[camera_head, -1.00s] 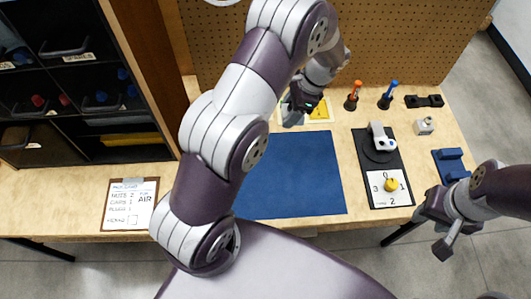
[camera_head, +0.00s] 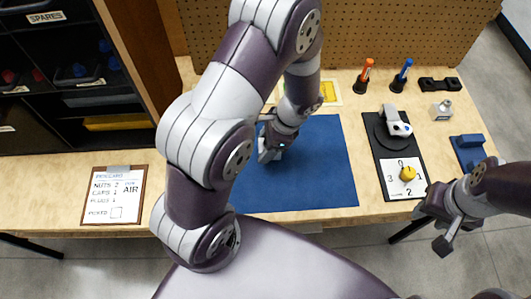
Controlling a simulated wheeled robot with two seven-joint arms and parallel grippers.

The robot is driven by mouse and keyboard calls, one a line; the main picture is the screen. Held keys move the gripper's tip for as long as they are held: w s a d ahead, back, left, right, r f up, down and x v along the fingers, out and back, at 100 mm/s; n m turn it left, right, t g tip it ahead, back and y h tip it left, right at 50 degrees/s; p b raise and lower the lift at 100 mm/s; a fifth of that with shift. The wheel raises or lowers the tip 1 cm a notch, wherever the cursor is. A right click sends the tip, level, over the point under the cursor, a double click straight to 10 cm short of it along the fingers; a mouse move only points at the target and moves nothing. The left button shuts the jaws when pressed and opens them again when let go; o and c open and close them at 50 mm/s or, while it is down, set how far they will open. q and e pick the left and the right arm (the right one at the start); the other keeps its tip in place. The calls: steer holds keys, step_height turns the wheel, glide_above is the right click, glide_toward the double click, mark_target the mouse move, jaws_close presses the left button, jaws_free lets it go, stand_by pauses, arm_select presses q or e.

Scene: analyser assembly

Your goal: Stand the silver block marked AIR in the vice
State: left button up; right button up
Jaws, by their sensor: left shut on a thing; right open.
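My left gripper (camera_head: 272,147) is over the blue mat (camera_head: 320,180), pointing down. It is shut on a small silver-grey block (camera_head: 266,156), mostly hidden by the fingers; no AIR mark can be read on it. A blue fixture with raised jaws, which looks like the vice (camera_head: 469,148), stands at the right end of the bench, well away from the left gripper. My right gripper (camera_head: 433,228) is open and empty in front of the bench's right front edge, nearer to me than the vice.
A small silver block-like part (camera_head: 441,110) stands behind the vice. A black plate with a yellow knob (camera_head: 407,174) lies between mat and vice. Orange (camera_head: 364,76) and blue (camera_head: 402,75) tools stand at the back. A clipboard (camera_head: 113,196) lies left. The mat's right half is clear.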

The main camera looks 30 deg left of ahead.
arm_select(q)
step_height(320, 180, down, 4)
steer(key=shift+b, duration=0.35)
steer(key=shift+f, duration=0.2)
steer(key=o, duration=1.2)
steer(key=shift+r, duration=0.1)
steer(key=shift+o, duration=0.2)
